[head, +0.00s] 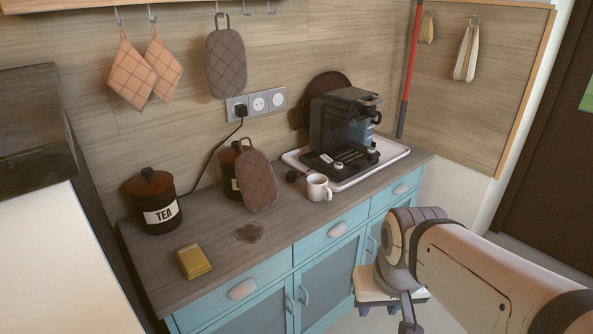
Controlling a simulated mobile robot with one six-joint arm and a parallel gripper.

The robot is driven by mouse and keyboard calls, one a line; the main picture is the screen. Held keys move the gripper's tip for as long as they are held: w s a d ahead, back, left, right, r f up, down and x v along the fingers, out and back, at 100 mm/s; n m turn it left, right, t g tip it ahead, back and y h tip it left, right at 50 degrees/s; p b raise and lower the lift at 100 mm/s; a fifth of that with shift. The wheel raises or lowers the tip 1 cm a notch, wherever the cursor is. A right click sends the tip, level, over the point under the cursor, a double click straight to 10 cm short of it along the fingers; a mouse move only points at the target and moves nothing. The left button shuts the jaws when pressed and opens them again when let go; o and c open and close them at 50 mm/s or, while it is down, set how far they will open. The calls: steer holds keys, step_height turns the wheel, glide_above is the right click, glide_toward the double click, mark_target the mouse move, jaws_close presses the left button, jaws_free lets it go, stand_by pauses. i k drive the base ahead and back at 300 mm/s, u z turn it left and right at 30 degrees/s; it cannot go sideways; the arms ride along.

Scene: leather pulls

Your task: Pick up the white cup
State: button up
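The white cup (318,188) stands upright on the wooden counter (215,262), near its front edge and just in front of the white tray. Its handle faces right. My arm reaches in from the lower right, in front of the cabinet and well apart from the cup. A dark part at the end of my arm (409,312) points down at the bottom edge. The fingertips cannot be made out, so whether my gripper is open or shut is hidden.
A coffee machine (343,122) stands on the white tray (387,160) behind the cup. A quilted mitt (257,182) leans on a dark canister left of the cup. A TEA canister (155,203), a yellow sponge (194,262) and a brown spill (250,232) are farther left.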

mark_target(318, 188)
steer(key=u, duration=0.05)
steer(key=i, duration=1)
steer(key=u, duration=0.1)
